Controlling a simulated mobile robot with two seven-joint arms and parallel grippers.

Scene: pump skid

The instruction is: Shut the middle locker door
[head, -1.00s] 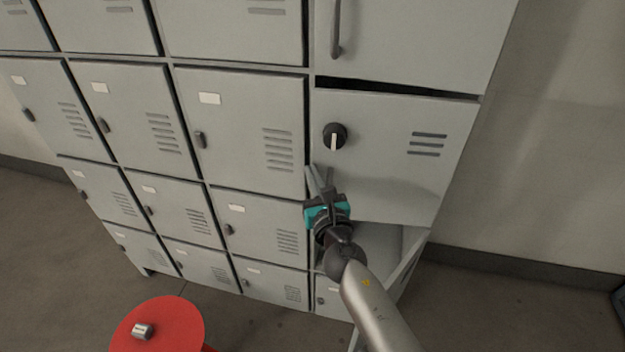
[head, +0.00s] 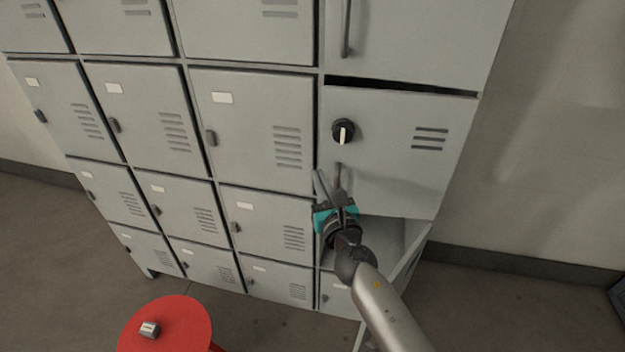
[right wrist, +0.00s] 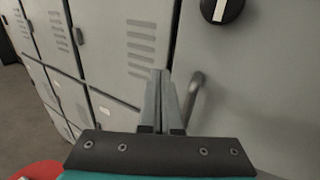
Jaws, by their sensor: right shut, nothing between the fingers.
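The middle locker door (head: 390,155) is the grey door in the right column, with a black knob (head: 343,130), vent slots and a bar handle (head: 338,177). A dark gap, wider at the left, runs along its top edge, so it looks slightly ajar. My right gripper (head: 321,184) is shut and empty at the door's lower left, beside the handle. In the right wrist view its fingers (right wrist: 158,98) lie together just left of the handle (right wrist: 194,95); I cannot tell whether they touch the door. My left gripper is not in view.
A handled door (head: 420,40) is above the middle one. Below it, a compartment (head: 385,235) stands open, its door (head: 405,275) swung out near my right arm. Smaller closed lockers (head: 255,130) fill the left. A red round stool or table (head: 180,320) bears a small metal object (head: 150,329).

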